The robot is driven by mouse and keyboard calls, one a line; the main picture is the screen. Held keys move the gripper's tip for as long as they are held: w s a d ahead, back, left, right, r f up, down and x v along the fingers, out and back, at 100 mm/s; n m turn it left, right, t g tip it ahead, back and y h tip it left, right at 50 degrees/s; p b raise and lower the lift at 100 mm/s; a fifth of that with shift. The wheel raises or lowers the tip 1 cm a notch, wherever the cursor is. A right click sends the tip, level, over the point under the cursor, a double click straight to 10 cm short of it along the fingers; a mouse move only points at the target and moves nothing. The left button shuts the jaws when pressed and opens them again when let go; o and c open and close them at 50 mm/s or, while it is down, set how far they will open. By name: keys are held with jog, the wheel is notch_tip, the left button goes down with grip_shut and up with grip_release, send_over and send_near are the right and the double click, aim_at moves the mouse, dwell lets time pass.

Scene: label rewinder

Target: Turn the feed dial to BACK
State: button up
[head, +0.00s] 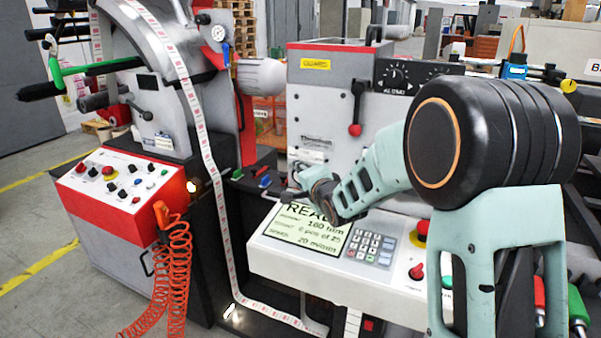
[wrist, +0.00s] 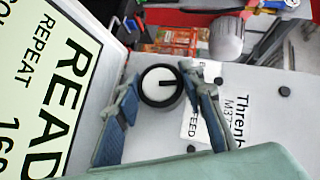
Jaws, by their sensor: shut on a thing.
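The pointer line runs toward the right finger in that view. A white label reading FEED (wrist: 191,148) is beside the dial, partly covered by the right finger. I cannot read a BACK mark. In the head view my gripper (head: 297,186) is at the machine's front panel, and the dial is hidden behind it.
The READY screen (head: 303,232) and keypad (head: 371,247) sit just below my gripper. A red-knobbed lever (head: 355,128) is above. A red-edged control box (head: 122,185) with orange coiled hose (head: 173,270) stands left. The paper web (head: 215,185) runs down left of my gripper.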

jog(key=shift+a+r+n+g+h+p, duration=0.1)
jog(key=shift+n+g+h+p, duration=0.15)
jog(key=shift+n+g+h, duration=0.3)
jog(key=shift+a+r+n+g+h+p, duration=0.1)
jog(key=shift+n+g+h+p, duration=0.2)
jog(key=shift+n+h, duration=0.3)
jog(key=shift+g+h+p, duration=0.25)
jog(key=shift+p, duration=0.1)
jog(key=shift+d+f+n+h+p, duration=0.15)
jog(key=shift+n+h+p, duration=0.2)
jog(key=shift+p, duration=0.25)
jog(key=o, duration=1.2)
jog(key=shift+c, duration=0.2)
jog(key=v, duration=1.2)
